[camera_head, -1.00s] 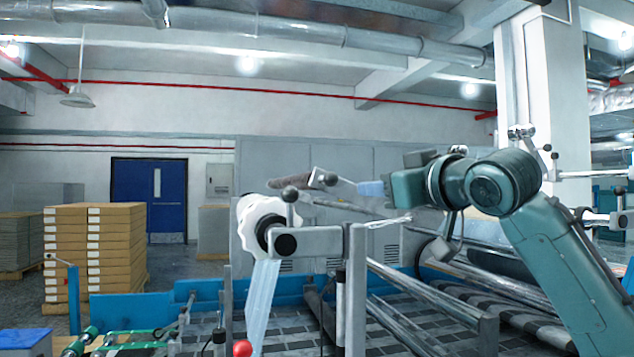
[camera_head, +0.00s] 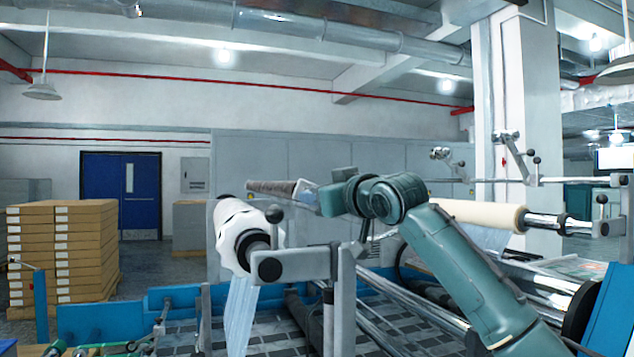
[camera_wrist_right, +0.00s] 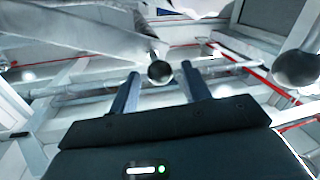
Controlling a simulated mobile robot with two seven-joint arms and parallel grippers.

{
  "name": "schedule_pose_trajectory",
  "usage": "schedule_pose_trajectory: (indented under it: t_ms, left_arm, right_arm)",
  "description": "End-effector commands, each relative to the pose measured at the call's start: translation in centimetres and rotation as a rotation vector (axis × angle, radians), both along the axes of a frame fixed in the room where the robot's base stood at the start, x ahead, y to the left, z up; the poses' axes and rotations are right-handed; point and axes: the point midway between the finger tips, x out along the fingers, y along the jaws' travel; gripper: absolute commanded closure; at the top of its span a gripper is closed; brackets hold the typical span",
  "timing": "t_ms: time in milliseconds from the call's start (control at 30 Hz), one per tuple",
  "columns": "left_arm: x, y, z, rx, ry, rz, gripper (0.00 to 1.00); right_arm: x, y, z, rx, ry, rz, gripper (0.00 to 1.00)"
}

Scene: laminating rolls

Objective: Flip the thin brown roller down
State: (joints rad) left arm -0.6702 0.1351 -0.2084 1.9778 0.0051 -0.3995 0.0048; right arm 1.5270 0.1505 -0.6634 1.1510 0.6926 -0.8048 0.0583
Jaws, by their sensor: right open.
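The thin brown roller (camera_head: 268,187) lies roughly level behind the big white roll (camera_head: 238,232) in the head view. My right gripper (camera_head: 303,197) is at the roller's right end, with its arm reaching in from the right. In the right wrist view its two fingers (camera_wrist_right: 160,76) stand apart and open. A black ball knob (camera_wrist_right: 159,71) shows between and just beyond the fingertips. I cannot tell whether the fingers touch it. The roller's right end is partly hidden by the gripper in the head view. My left gripper is not in view.
A grey bracket (camera_head: 300,266) with a black knob holds the white roll in front of my gripper. A cream roll (camera_head: 478,213) on a steel shaft is to the right. Stacked cartons (camera_head: 62,262) stand at the far left. Another dark ball (camera_wrist_right: 297,68) is at the wrist view's right.

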Motion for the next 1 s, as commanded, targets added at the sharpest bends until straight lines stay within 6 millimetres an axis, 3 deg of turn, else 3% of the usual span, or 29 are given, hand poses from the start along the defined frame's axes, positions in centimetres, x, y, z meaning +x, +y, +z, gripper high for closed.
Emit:
schedule_pose_trajectory:
  t_ms: [200, 567, 1000]
  left_arm:
    - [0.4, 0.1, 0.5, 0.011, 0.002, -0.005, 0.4]
    - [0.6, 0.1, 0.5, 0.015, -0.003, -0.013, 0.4]
    - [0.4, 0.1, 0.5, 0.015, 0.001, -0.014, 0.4]
  right_arm:
    - [1.7, 1.0, 0.2, 0.001, 0.001, 0.001, 0.52]
    - [2.0, 1.1, 0.0, 0.0, -0.001, 0.001, 0.52]
    - [2.0, 1.1, 0.0, 0.0, 0.0, 0.0, 0.88]
